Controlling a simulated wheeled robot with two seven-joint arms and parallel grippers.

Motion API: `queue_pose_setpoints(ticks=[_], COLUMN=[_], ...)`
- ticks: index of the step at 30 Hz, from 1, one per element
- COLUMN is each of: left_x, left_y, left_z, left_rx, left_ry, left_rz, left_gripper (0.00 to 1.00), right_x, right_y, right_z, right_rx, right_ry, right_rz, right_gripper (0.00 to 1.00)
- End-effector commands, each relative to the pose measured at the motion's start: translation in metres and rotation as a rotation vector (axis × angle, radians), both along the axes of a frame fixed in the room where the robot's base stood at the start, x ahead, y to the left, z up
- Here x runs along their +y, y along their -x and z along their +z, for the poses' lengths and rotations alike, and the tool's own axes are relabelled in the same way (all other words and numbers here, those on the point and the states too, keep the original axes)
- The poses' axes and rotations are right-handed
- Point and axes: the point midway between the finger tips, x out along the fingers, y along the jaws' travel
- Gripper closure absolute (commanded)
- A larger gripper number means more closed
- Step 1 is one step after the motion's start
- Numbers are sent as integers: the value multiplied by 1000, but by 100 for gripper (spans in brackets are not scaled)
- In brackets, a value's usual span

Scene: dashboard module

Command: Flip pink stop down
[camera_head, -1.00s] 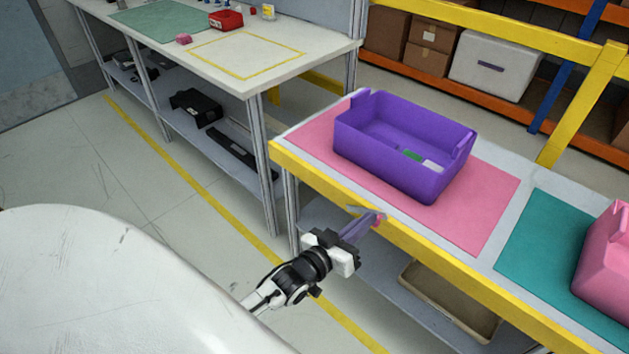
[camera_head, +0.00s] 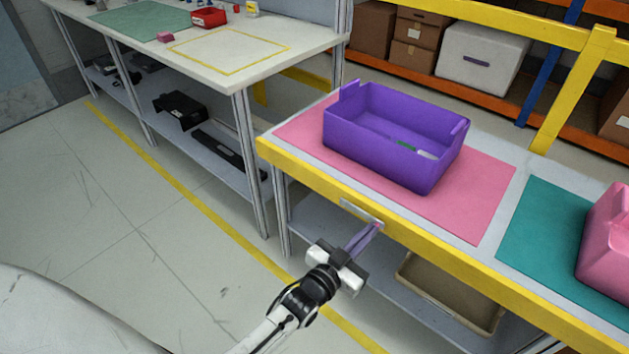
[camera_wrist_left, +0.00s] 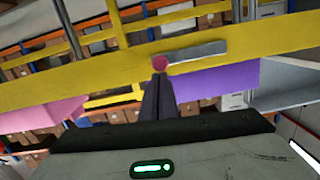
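The pink stop shows as a small round pink end (camera_wrist_left: 160,63) at one end of a flat grey bar (camera_wrist_left: 190,54). The bar lies along the yellow front rail of the workbench. In the head view the grey bar (camera_head: 358,210) slopes along the rail, with a speck of pink at its lower right end. My left gripper (camera_head: 378,227) reaches up to this end from below. Its purple fingers are close together, with tips at or just short of the pink end. I cannot tell whether they touch it. My right gripper is not in view.
A purple bin (camera_head: 390,155) stands on a pink mat (camera_head: 470,210) above the rail. A pink bin (camera_head: 608,240) stands at the right on a teal mat (camera_head: 540,225). A tan tray (camera_head: 450,290) is on the lower shelf. The floor at left is open.

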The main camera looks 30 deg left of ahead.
Motion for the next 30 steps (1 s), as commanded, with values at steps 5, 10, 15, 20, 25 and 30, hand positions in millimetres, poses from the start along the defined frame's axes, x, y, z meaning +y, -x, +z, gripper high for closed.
queue_pose_setpoints(ticks=[5,10,15,20,25,30], left_x=[0,0,-1,-3,-6,4], left_y=[2,2,3,4,12,55], left_z=[-6,-7,-2,20,44,42], left_rx=[13,16,17,11,7,7], left_ry=[-1,-2,-2,0,0,0], left_rz=[0,0,-1,-2,-4,-4], left_gripper=[100,100,100,100,100,100], right_x=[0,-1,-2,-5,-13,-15], right_y=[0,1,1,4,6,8], right_z=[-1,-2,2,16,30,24], right_rx=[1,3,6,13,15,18], right_ry=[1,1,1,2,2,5], right_rz=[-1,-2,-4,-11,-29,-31], right_gripper=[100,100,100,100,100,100])
